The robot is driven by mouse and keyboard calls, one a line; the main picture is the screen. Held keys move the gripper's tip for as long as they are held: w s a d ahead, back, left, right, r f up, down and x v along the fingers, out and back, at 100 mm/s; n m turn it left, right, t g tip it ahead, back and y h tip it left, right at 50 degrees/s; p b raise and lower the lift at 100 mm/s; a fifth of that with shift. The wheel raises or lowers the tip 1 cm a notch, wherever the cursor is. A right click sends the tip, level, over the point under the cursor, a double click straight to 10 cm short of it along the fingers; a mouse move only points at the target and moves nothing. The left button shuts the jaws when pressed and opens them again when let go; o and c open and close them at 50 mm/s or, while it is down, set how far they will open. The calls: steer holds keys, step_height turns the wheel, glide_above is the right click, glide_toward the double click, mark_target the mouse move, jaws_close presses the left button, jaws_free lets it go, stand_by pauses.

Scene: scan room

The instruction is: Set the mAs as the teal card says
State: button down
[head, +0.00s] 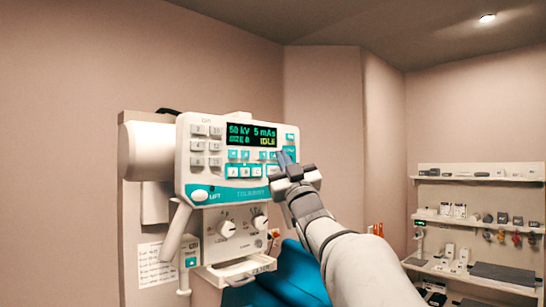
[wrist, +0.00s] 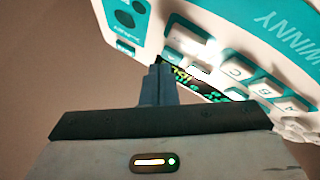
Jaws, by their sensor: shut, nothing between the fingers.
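The white and teal control panel (head: 216,178) is mounted on the scanner unit in the head view. Its display (head: 252,134) reads "50 kV 5 mAs", with a size line and what looks like "IDLE" below. Rows of buttons (head: 245,171) sit under the display. My gripper (head: 285,158) is shut and empty at the panel's right side, hiding some right-hand buttons. In the wrist view, its closed fingers (wrist: 160,84) are close to the panel's buttons (wrist: 236,67); contact cannot be told. I cannot clearly make out the teal card or its writing.
Two knobs (head: 243,224) are below the panel, above a white pull-out tray (head: 212,277). A white written sheet (head: 155,265) hangs at left. Something blue (head: 290,275) lies behind my arm. Shelves (head: 470,219) with small items stand at the right.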

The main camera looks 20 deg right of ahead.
steer(key=shift+w+a, duration=0.15)
steer(key=shift+w, duration=0.2)
stand_by(0.4)
steer(key=shift+s+b, duration=0.1)
steer(key=shift+b, duration=0.2)
steer(key=shift+s+d+b, duration=0.3)
steer(key=shift+s+b, duration=0.15)
steer(key=shift+s, duration=0.2)
steer(key=s, duration=0.1)
steer(key=s+d+b, duration=0.1)
steer(key=s, duration=0.1)
steer(key=s+b, duration=0.1)
steer(key=shift+s+d, duration=0.35)
stand_by(2.3)
